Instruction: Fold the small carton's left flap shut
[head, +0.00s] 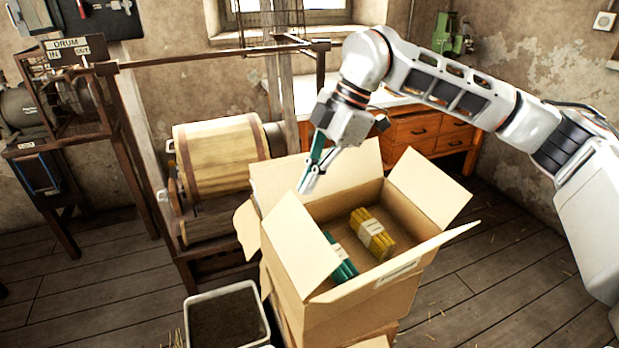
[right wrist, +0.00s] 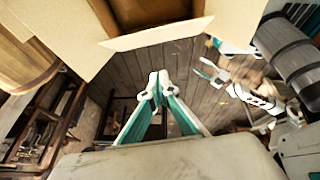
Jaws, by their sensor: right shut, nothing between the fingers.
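The open carton (head: 350,312) stands in the middle of the head view. Its left flap (head: 298,246) is raised and leans outward. The back flap (head: 360,160), right flap (head: 430,187) and front flap (head: 405,262) are open too. My right gripper (head: 306,186) is shut and empty, pointing down over the carton's back left corner, close to the left flap's upper end. I cannot tell whether it touches cardboard. Its teal fingers meet at the tips in the right wrist view (right wrist: 158,82). What seems to be my left gripper (right wrist: 210,70) shows small there, its jaws unclear.
Inside the carton lie a yellow bundle (head: 372,233) and a green bundle (head: 340,258). A wooden drum machine (head: 222,150) stands close on the left. A grey bin (head: 228,316) sits in front left. A drawer bench (head: 430,135) stands behind. Floor is free at the right.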

